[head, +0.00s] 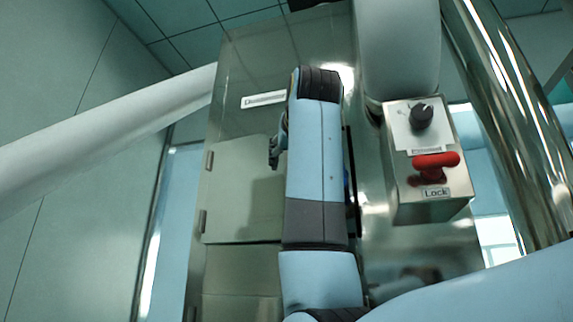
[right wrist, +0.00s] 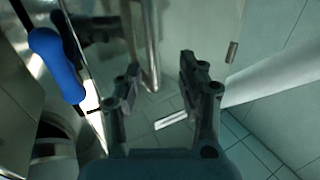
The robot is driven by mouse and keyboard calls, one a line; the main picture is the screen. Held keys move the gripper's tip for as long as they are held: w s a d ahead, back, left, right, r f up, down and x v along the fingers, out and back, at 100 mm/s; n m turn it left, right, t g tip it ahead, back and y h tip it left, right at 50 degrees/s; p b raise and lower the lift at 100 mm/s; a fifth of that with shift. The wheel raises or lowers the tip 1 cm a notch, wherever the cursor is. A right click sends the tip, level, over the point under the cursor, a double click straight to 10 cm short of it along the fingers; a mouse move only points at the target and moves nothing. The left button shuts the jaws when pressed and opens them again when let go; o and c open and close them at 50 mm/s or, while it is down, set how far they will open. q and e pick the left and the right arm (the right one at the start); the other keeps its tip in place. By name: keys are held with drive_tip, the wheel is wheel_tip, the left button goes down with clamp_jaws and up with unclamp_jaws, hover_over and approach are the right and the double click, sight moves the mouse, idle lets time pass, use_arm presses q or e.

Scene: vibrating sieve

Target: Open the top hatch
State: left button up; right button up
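The top hatch (head: 235,205) is a pale metal panel with hinges on its left side in the head view. It looks shut, and its right part is hidden behind my right arm. A bit of blue shows at the arm's right edge. In the right wrist view a blue handle (right wrist: 57,65) stands to the left of my fingers, apart from them. My right gripper (head: 275,150) is in front of the hatch's upper area. In the right wrist view the right gripper (right wrist: 160,80) has its fingers apart with nothing between them. My left gripper is not in view.
A grey box (head: 430,205) to the right carries a black knob (head: 421,116) and a red handle (head: 436,160) above a "Lock" label. A white pipe (head: 110,130) crosses from the left. Shiny metal columns (head: 505,110) stand at the right. Another panel (head: 240,282) lies below the hatch.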

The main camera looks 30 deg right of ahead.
drive_tip(key=b+v, duration=0.1)
drive_tip(key=v, duration=0.6)
drive_tip(key=shift+s+b, duration=0.2)
drive_tip(key=shift+b, duration=0.1)
drive_tip(key=shift+c, duration=0.5)
